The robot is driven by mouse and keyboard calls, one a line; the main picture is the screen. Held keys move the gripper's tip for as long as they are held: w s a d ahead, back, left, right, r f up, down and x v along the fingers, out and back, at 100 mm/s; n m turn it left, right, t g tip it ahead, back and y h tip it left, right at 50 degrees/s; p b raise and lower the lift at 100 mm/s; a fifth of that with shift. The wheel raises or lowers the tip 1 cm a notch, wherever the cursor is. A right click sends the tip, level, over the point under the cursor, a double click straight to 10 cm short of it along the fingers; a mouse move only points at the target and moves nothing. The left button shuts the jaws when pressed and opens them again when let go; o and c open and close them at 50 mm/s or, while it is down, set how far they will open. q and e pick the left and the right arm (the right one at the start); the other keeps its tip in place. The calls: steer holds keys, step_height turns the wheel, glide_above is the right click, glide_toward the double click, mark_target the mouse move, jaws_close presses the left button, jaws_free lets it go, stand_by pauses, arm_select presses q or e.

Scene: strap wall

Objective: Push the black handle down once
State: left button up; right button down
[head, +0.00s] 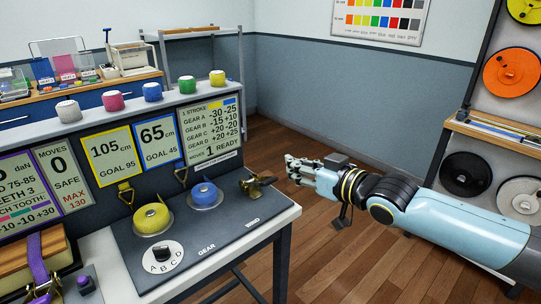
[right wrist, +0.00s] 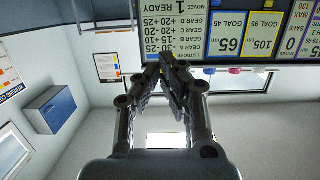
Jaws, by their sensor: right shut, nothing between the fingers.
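A dark and brass lever fitting (head: 257,184), the likeliest black handle, sits at the right end of the dark sloped console (head: 225,240), near the word WIND. My right gripper (head: 292,168) is to the right of the fitting and apart from it, beyond the console's edge. In the right wrist view the fingers (right wrist: 165,62) come together with nothing between them. The handle cannot be made out in that view. My left gripper is not in view.
Signs stand behind, one reading 1 READY (head: 209,128). A purple strap (head: 38,262) is at lower left. Open floor (head: 340,245) lies right of the bench.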

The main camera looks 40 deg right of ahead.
stand_by(0.3)
steer(key=b, duration=0.7)
glide_above(273, 179)
steer(key=w, duration=0.3)
steer(key=shift+s+a+f, duration=0.1)
steer(key=shift+s+f, duration=0.15)
steer(key=shift+f, duration=0.75)
steer(key=shift+s+f, duration=0.8)
steer(key=shift+f, duration=0.35)
steer(key=shift+s+f, duration=0.4)
steer(key=shift+f, duration=0.1)
